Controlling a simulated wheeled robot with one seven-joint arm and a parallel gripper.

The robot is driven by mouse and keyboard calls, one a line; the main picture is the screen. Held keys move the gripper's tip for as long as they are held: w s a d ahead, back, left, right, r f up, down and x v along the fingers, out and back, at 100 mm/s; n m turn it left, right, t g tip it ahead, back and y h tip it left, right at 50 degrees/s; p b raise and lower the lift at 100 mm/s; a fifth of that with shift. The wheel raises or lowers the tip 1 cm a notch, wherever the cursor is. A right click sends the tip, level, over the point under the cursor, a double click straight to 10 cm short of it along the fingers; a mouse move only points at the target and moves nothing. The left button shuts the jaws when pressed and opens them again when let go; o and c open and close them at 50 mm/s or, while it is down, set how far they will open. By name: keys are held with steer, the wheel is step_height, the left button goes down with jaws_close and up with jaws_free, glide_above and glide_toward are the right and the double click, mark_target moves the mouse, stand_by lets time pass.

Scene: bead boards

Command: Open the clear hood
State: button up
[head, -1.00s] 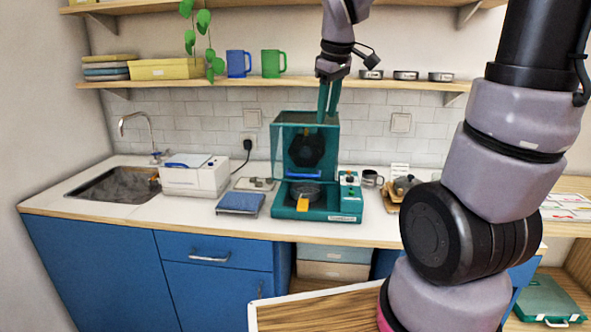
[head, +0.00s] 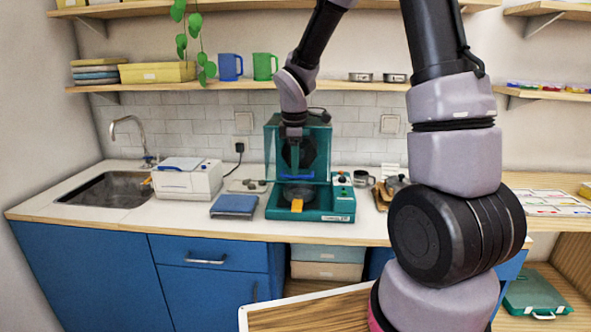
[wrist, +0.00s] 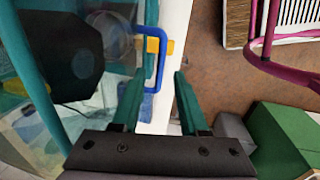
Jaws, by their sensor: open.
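The clear hood (head: 321,143) with teal edges stands over the teal machine base (head: 338,211), a dark round part inside it. In the wrist view the hood (wrist: 108,30) fills the left side. Its blue handle (wrist: 159,72), a U-shaped bar, stands out at the hood's edge. My gripper (wrist: 158,76) is open, with its green fingertips on either side of the handle's lower part. Whether they touch it I cannot tell. In the head view my gripper (head: 293,160) points down at the hood's front, and its wrist hides part of the hood. A dark pan (head: 298,190) sits under the hood.
A blue pad (head: 234,206) and a white box (head: 188,180) lie left of the machine. A shelf (head: 330,86) with mugs runs above, close to my arm.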

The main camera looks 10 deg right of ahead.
steer(key=shift+w+d+f, duration=0.1)
steer(key=shift+w+f, duration=0.1)
steer(key=shift+f, duration=0.8)
jaws_close()
stand_by(0.8)
